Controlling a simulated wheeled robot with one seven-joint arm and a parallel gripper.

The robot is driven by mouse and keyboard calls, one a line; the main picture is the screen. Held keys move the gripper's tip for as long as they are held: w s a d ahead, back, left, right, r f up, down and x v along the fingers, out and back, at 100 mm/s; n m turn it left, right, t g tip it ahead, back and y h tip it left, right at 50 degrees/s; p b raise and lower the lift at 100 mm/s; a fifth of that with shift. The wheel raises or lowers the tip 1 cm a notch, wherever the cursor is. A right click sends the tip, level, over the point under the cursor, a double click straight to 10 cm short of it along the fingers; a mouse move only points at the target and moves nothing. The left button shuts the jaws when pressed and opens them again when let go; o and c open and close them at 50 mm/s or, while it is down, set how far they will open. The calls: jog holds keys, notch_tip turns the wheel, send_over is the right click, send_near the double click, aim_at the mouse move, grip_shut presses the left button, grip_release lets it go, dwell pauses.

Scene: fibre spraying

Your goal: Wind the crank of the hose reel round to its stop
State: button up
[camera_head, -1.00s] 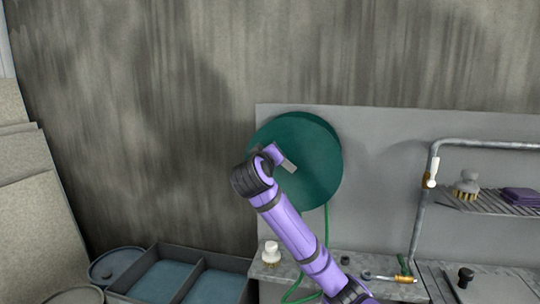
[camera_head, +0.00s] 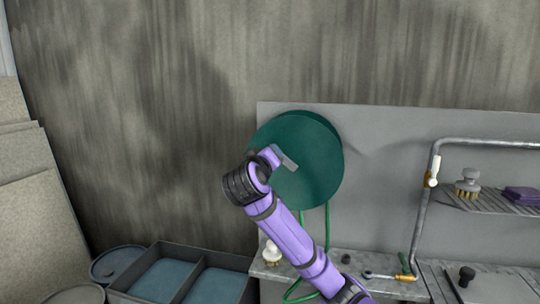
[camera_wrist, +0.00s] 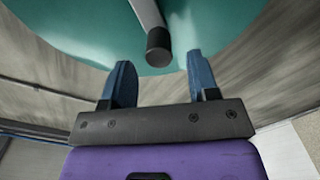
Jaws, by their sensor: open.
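The hose reel (camera_head: 314,160) is a dark green drum on the grey back panel. In the wrist view its green face (camera_wrist: 225,20) fills the top. A pale grey crank arm (camera_wrist: 146,12) runs down across it to a dark round crank knob (camera_wrist: 158,45). My gripper (camera_wrist: 159,62) is open, with one blue finger on each side of the knob's near end. The knob shows no contact with either finger; how deep it sits between them is unclear. In the head view my gripper end (camera_head: 283,158) is in front of the reel, and the crank is not clearly visible.
A green hose (camera_head: 327,228) hangs from the reel to the bench (camera_head: 345,261). A white-topped brush (camera_head: 271,252) stands on the bench below. A metal pipe (camera_head: 420,225) and a shelf (camera_head: 500,203) are at the right. A divided bin (camera_head: 205,269) is at the lower left.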

jog(key=v, duration=0.6)
jog(key=shift+s, duration=0.15)
